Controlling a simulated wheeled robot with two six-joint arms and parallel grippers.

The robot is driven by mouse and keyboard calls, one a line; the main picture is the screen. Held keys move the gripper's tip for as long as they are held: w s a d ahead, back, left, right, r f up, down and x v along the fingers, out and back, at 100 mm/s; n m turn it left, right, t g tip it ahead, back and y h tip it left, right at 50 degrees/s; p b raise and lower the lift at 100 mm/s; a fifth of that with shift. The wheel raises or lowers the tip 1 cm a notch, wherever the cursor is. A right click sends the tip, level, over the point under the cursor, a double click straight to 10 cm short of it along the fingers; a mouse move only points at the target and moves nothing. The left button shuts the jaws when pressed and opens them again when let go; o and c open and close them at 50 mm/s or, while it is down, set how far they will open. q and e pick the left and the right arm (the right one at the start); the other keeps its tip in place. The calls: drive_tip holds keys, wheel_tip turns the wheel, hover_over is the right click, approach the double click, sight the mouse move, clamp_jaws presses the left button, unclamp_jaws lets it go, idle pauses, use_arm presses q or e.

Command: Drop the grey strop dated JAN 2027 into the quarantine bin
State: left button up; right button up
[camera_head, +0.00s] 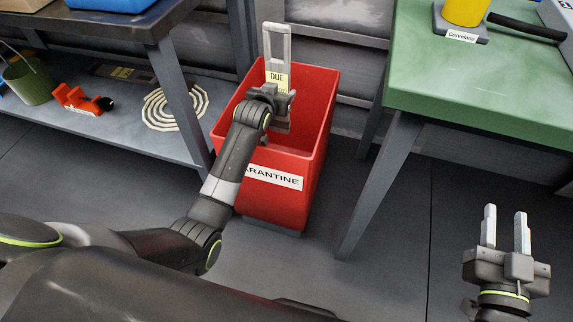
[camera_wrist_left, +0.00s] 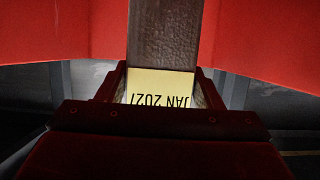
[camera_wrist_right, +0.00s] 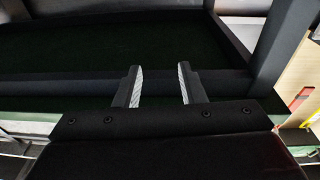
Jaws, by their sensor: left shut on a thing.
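The grey strop (camera_head: 277,45) stands upright with a loop at its top and a yellow tag reading DUE in the head view. In the left wrist view the strop (camera_wrist_left: 163,35) carries a yellow tag (camera_wrist_left: 160,87) reading JAN 2027, upside down. My left gripper (camera_head: 275,92) is shut on the strop, over the opening of the red quarantine bin (camera_head: 275,202). The bin's red walls also show in the left wrist view (camera_wrist_left: 60,35). The strop's lower end is partly hidden by my gripper. My right gripper (camera_head: 506,230) is open and empty at the lower right.
A green-topped table (camera_head: 480,80) stands right of the bin, with a yellow object (camera_head: 465,12) on a labelled base. A grey shelf unit (camera_head: 110,150) on the left holds a coiled rope (camera_head: 175,108), an orange item (camera_head: 80,100) and a green bucket (camera_head: 28,82). Floor between is clear.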

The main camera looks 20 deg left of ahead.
use_arm(q)
drive_tip(key=shift+f, duration=0.15)
use_arm(e)
drive_tip(key=shift+s+a+r+n+t, duration=0.15)
drive_tip(key=shift+r+t, duration=0.5)
drive_tip(key=shift+r, duration=0.35)
drive_tip(key=shift+s+r+n+t, duration=0.15)
drive_tip(key=shift+r+t, duration=0.5)
drive_tip(key=shift+r, duration=0.35)
use_arm(q)
drive_tip(key=o, duration=1.3)
drive_tip(key=shift+o, duration=0.3)
drive_tip(key=shift+f, duration=0.15)
